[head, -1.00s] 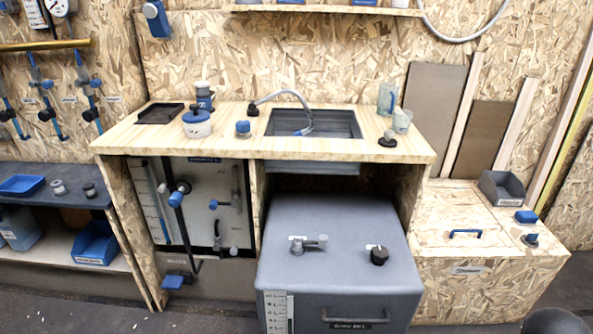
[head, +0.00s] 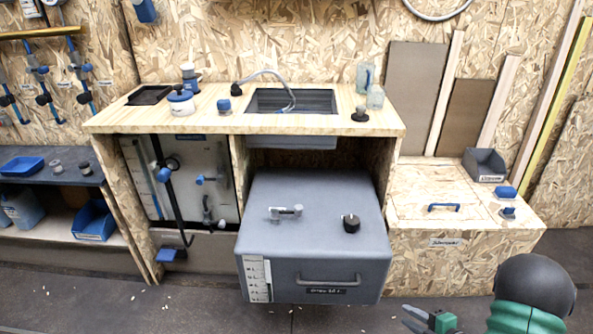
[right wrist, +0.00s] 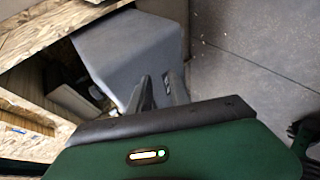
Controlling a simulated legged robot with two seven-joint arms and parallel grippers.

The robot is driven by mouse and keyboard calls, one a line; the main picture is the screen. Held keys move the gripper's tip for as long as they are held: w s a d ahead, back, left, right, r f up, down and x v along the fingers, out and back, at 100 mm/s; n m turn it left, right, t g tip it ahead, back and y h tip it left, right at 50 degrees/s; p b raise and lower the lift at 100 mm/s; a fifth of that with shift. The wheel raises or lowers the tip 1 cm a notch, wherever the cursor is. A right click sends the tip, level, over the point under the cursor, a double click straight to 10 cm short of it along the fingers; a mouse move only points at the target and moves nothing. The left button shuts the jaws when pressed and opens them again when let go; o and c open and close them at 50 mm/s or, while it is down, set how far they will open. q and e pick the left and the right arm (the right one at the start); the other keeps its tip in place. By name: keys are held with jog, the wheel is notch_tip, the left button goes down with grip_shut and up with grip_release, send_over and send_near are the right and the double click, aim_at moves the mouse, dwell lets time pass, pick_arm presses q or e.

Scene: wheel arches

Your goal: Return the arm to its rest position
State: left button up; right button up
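My right gripper (head: 409,317) shows at the bottom right of the head view, low in front of the bench and right of the grey box. Its dark fingers are apart with nothing between them. In the right wrist view its fingers (right wrist: 158,90) also stand apart, with the grey box (right wrist: 130,50) beyond them. They look clear of the box, though the distance is hard to judge. A green and black part of my right arm (head: 533,290) is at the lower right. My left gripper is not in view.
The grey box (head: 310,215) with a front handle projects from under the wooden bench (head: 225,126). A low wooden chest (head: 450,210) with a blue handle stands right of it. A blue-grey shelf (head: 45,178) is at the left. The floor (head: 200,300) in front looks open.

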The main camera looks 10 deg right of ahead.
jog(key=w+a+r+m+g+h, duration=0.35)
jog(key=a+r+m+h, duration=0.2)
jog(key=m, duration=0.45)
jog(key=s+a+r+m+g+y, duration=0.2)
jog(key=s+a+m+g, duration=0.45)
jog(key=s+a, duration=0.65)
notch_tip(320, 180, up, 31)
jog(key=a+m+t+p, duration=0.1)
jog(key=p, duration=3)
jog(key=shift+a+r+m, duration=0.2)
jog(key=shift+a+m, duration=0.05)
jog(key=shift+m, duration=0.1)
jog(key=shift+o, duration=0.5)
